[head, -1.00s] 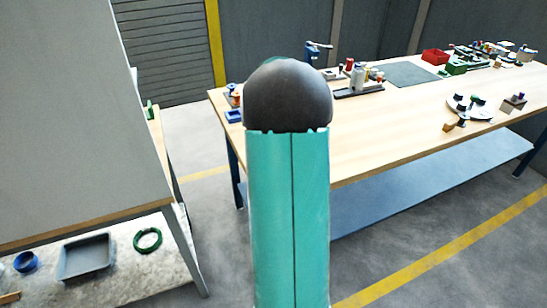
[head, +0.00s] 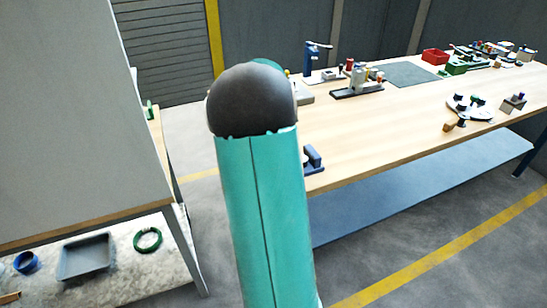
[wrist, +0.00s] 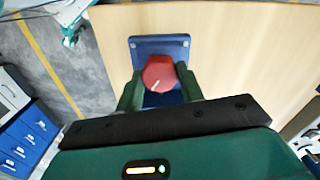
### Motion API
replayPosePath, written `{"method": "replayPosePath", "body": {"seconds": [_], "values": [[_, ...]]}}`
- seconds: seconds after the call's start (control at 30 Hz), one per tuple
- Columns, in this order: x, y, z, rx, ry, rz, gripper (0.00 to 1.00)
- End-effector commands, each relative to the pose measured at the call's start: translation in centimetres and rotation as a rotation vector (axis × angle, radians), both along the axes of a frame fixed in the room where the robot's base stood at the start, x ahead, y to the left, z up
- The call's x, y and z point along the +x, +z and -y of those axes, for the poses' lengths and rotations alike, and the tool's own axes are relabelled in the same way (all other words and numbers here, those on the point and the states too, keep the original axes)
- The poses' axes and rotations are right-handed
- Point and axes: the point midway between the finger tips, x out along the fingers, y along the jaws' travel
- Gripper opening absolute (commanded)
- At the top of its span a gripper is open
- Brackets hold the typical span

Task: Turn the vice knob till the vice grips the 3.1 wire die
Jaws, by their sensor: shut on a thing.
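In the wrist view the red vice knob (wrist: 158,70), with a white mark line on its face, sits over the blue vice base (wrist: 147,45). My gripper (wrist: 159,84) has its two green fingers on either side of the knob and is shut on it. The white line points down and slightly left in the picture. I cannot make out the vice jaws or the 3.1 wire die. In the head view my arm hides the gripper and the knob. A blue piece (head: 313,158) shows right of my arm at the bench's front edge; I cannot tell if it is the vice.
The wooden bench (head: 360,140) is largely clear near my arm. A grey mat (head: 411,74), a red bin (head: 435,56) and a round holder (head: 470,107) stand further right. A blue lever tool (head: 311,55) stands behind. A grey panel (head: 70,110) rises at left.

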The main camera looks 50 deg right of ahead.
Motion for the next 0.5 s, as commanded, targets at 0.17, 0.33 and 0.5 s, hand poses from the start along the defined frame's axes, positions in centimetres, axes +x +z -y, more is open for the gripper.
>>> {"method": "replayPosePath", "body": {"seconds": [0.17,0.33,0.5], "values": [[0.06,0.08,-0.02,0.000,-0.152,0.001,0.15],[0.05,0.06,-0.01,-0.001,-0.267,0.000,0.15],[0.07,0.04,-0.03,0.000,-0.347,0.001,0.15]]}}
